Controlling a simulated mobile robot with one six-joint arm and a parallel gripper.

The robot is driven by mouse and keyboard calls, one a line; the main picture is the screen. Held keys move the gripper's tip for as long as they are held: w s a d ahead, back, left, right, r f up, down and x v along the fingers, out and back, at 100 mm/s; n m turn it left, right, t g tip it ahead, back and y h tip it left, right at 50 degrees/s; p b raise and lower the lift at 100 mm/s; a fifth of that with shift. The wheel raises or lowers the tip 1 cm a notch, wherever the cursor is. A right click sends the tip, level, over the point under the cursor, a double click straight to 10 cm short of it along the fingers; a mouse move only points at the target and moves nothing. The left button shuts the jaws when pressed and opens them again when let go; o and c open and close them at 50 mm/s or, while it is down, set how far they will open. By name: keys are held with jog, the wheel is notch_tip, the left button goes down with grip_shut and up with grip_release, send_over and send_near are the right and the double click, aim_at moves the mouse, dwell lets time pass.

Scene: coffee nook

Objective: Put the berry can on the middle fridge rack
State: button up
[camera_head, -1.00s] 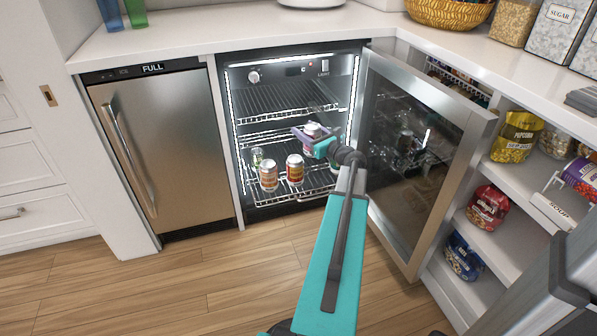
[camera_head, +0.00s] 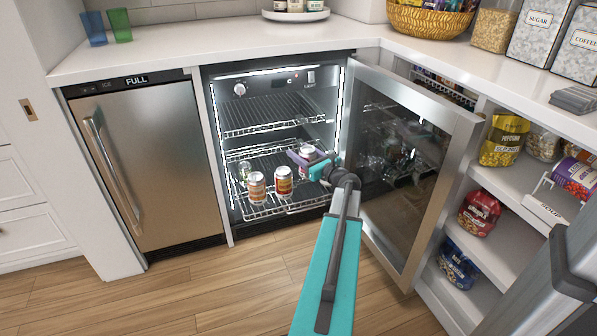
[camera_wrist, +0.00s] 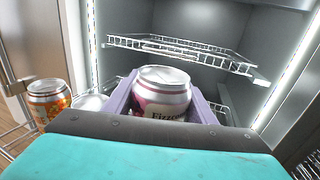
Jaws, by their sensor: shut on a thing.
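My gripper (camera_head: 311,160) is shut on the berry can (camera_wrist: 164,93), a white-and-pink can with a silver lid and partly readable "Fizz" lettering. The can is upright between the purple jaws in the wrist view; its lower part is hidden. It also shows in the head view (camera_head: 307,151), at the right side of the open fridge's interior, lower than the upper wire rack (camera_head: 265,117). Lower wire racking (camera_head: 262,150) shows behind and left of the can. I cannot tell whether the can touches any rack.
An orange can (camera_head: 283,180) and a tan-orange can (camera_head: 256,186) stand on the low rack, left of my gripper; a silver-lidded can (camera_wrist: 90,102) is close by. The glass fridge door (camera_head: 405,165) stands open at the right. The upper rack looks empty.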

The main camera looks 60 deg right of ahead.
jog(key=shift+f, duration=0.75)
jog(key=shift+f+b, duration=1.15)
jog(key=shift+f, duration=1.4)
jog(key=o, duration=1.1)
jog(key=shift+f, duration=0.1)
jog(key=shift+s+a, duration=0.15)
jog(key=shift+s, duration=0.25)
jog(key=p+v, duration=0.3)
jog(key=v, duration=0.8)
